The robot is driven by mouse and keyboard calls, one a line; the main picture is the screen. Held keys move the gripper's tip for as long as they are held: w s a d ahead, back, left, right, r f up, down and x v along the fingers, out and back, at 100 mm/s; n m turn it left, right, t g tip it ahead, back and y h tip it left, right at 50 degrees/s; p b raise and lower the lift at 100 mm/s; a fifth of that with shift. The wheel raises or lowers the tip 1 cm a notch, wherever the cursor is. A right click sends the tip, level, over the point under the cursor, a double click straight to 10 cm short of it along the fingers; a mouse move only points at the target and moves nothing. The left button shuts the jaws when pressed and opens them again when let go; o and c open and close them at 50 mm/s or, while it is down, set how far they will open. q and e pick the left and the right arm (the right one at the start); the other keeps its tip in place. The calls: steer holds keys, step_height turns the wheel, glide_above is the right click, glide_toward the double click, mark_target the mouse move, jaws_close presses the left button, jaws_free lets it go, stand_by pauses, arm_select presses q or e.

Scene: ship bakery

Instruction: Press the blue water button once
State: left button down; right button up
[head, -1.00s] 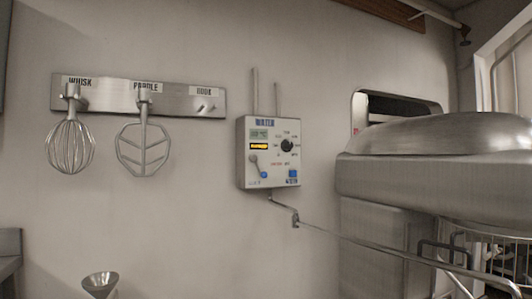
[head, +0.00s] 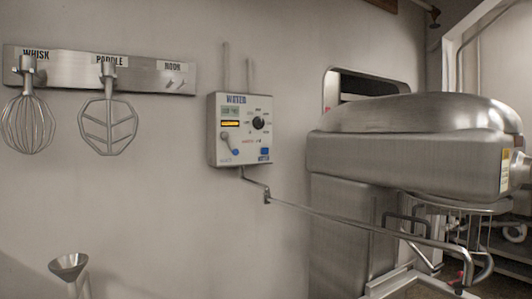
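The water panel (head: 240,130) is a pale box on the wall in the middle of the head view, marked WATER. It has a small grey display, a yellow-lit strip and a black round knob (head: 258,122). A blue square button (head: 264,152) sits at its lower right. Neither of my grippers is in view, and nothing covers the panel.
A large metal mixer (head: 415,145) stands right of the panel. A thin pipe (head: 350,222) runs from below the panel towards it. A rack (head: 95,70) with a whisk and a paddle hangs at left.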

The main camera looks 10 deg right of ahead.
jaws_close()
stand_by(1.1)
